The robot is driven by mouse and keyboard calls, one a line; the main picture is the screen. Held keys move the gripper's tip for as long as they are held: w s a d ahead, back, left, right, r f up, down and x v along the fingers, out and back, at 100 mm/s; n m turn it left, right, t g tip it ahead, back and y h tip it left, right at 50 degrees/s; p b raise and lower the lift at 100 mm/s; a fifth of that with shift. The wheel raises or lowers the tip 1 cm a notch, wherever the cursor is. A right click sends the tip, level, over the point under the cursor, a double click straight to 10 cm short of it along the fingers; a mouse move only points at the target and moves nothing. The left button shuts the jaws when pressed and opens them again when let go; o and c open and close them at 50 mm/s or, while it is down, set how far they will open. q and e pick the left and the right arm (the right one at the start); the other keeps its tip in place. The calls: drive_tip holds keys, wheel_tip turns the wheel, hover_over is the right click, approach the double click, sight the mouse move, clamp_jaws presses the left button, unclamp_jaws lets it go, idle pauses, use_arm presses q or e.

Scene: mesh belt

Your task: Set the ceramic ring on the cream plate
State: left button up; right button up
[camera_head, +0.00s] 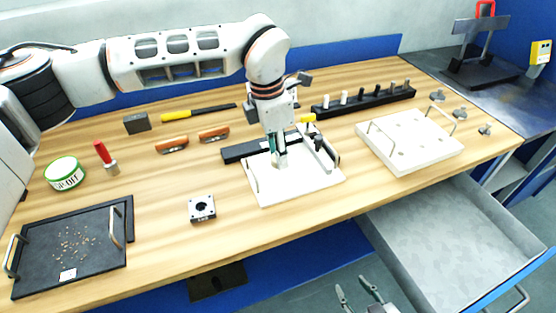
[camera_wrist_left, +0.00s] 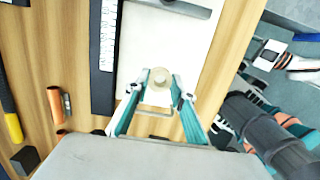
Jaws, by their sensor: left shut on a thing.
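My left gripper (camera_head: 279,163) points down over the cream plate (camera_head: 310,192), a pale flat board with a wire handle, near the table's front edge. In the left wrist view the left gripper (camera_wrist_left: 160,88) is shut on the ceramic ring (camera_wrist_left: 160,77), a small round beige piece between its fingertips. The plate (camera_wrist_left: 140,45) lies behind it. I cannot tell whether the ring touches the plate. In the head view the ring is mostly hidden by the fingers. My right gripper (camera_head: 352,285) is below the table's front edge, with its fingers apart and empty.
A black ruler-like bar (camera_head: 245,151) lies along the plate's back edge. A second pale board with handles (camera_head: 400,158) stands to the right. A black peg rack (camera_head: 365,101) is behind.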

sight(280, 172)
use_arm(q)
drive_tip(key=shift+f, duration=1.4)
drive_tip(key=shift+f, duration=0.1)
drive_tip(key=shift+f, duration=0.1)
drive_tip(key=o, duration=1)
wheel_tip(280, 172, up, 12)
drive_tip(key=a, duration=0.1)
drive_tip(key=shift+s+a+r, duration=0.15)
drive_tip(key=shift+s+r, duration=0.05)
drive_tip(key=shift+s, duration=0.1)
drive_tip(key=shift+f, duration=0.1)
